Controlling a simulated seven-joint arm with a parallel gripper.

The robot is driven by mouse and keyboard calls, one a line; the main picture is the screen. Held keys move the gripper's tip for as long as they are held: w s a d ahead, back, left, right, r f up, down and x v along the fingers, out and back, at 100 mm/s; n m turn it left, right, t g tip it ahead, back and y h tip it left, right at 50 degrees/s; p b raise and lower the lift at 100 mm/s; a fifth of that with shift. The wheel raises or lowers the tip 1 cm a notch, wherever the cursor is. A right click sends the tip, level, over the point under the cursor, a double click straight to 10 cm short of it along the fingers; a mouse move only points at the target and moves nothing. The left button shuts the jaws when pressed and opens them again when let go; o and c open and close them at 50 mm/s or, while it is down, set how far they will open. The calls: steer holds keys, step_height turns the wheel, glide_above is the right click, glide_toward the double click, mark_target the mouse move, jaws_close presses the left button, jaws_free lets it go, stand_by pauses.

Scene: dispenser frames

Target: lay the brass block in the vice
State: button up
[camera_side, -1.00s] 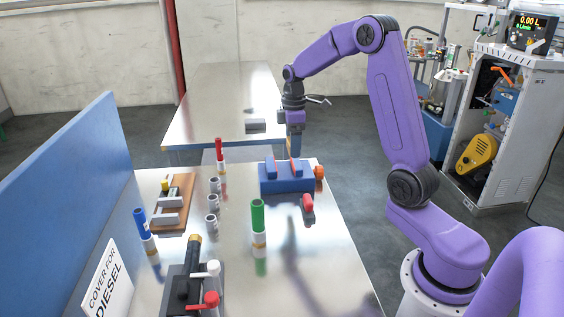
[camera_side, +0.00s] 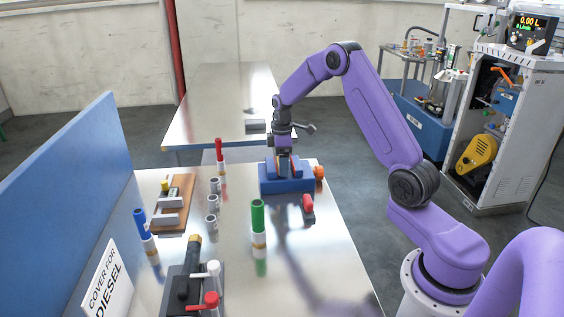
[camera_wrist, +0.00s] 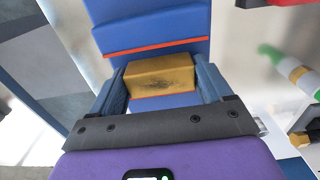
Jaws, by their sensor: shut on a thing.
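The blue vice (camera_side: 287,186) stands near the far right corner of the metal table, with an orange knob (camera_side: 319,172) on its right side. My gripper (camera_side: 284,166) is down at the vice in the side view. In the wrist view its two blue fingers are shut on the ends of the brass block (camera_wrist: 160,78). The block lies across the gap between the vice's jaws (camera_wrist: 155,22), whose red-orange edges show on either side of it. I cannot tell whether it touches the vice's bed. In the side view the gripper and jaws hide the block.
A red-topped marker (camera_side: 219,155) stands left of the vice, and a green one (camera_side: 258,225) stands in front. Small grey cylinders (camera_side: 213,203) and a wooden board (camera_side: 172,202) are further left.

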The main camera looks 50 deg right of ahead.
steer(key=o, duration=1.4)
steer(key=shift+f, duration=0.15)
step_height(320, 180, up, 12)
steer(key=s+a+r+n, duration=0.1)
steer(key=s+a, duration=0.6)
steer(key=a, duration=0.4)
steer(key=s+a+r+n, duration=0.1)
steer(key=s+a, duration=0.6)
steer(key=a, duration=0.4)
steer(key=shift+n, duration=0.8)
steer(key=s+f, duration=0.1)
steer(key=s, duration=0.6)
steer(key=s+a+f, duration=0.1)
steer(key=s, duration=0.7)
steer(key=s+f, duration=0.1)
steer(key=s, duration=0.7)
steer(key=shift+a, duration=0.2)
